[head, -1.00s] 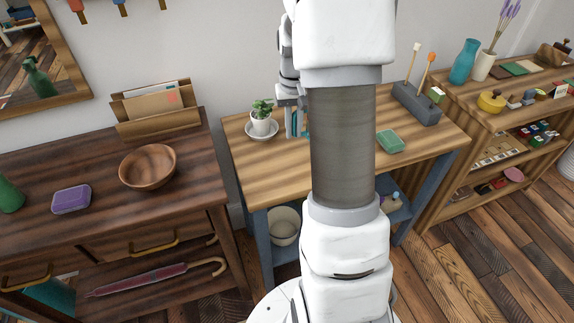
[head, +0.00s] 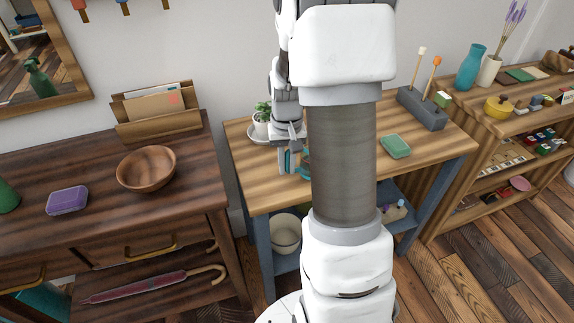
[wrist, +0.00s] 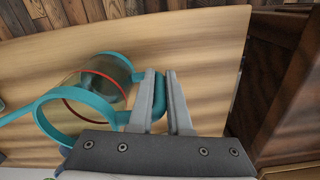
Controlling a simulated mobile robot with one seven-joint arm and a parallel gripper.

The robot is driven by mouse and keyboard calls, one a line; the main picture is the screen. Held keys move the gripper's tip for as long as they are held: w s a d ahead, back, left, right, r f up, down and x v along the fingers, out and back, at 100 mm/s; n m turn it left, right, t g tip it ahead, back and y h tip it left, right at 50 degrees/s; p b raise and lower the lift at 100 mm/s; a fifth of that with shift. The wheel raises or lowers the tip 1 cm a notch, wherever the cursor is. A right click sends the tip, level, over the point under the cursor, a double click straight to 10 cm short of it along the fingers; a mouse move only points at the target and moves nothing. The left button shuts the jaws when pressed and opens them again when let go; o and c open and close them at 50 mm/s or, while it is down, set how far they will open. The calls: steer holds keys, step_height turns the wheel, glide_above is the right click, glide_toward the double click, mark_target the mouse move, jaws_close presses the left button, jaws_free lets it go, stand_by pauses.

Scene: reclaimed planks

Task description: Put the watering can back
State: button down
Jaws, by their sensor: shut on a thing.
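The watering can (wrist: 95,86) has a see-through body, teal rings and a thin red band. It fills the left of the wrist view, with a teal spout running to the left edge. My gripper (wrist: 161,76) is shut on its teal handle (wrist: 160,98), which sits between the two fingers. In the head view my gripper (head: 289,170) is over the front left of the light wooden table (head: 262,186). Only small teal bits of the can (head: 304,166) show there, as my arm hides most of it. I cannot tell whether the can touches the tabletop.
A potted plant (head: 262,120) on a saucer stands just behind my gripper. A green box (head: 396,146) and a grey holder (head: 422,110) stand right of my arm. A dark sideboard with a wooden bowl (head: 147,168) is at left, past a narrow gap. The table's front left is clear.

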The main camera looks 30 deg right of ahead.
steer(key=shift+f, duration=0.1)
steer(key=c, duration=0.9)
jaws_free()
steer(key=shift+o, duration=0.2)
step_height(320, 180, up, 11)
steer(key=p, duration=0.3)
steer(key=shift+a+r, duration=0.1)
steer(key=shift+r, duration=0.65)
steer(key=s+a+r+n+t, duration=0.5)
steer(key=s+a+r, duration=0.6)
steer(key=s+a, duration=0.4)
steer(key=shift+s+a+r+t, duration=0.2)
steer(key=shift+s+a+t, duration=0.1)
steer(key=shift+a, duration=0.4)
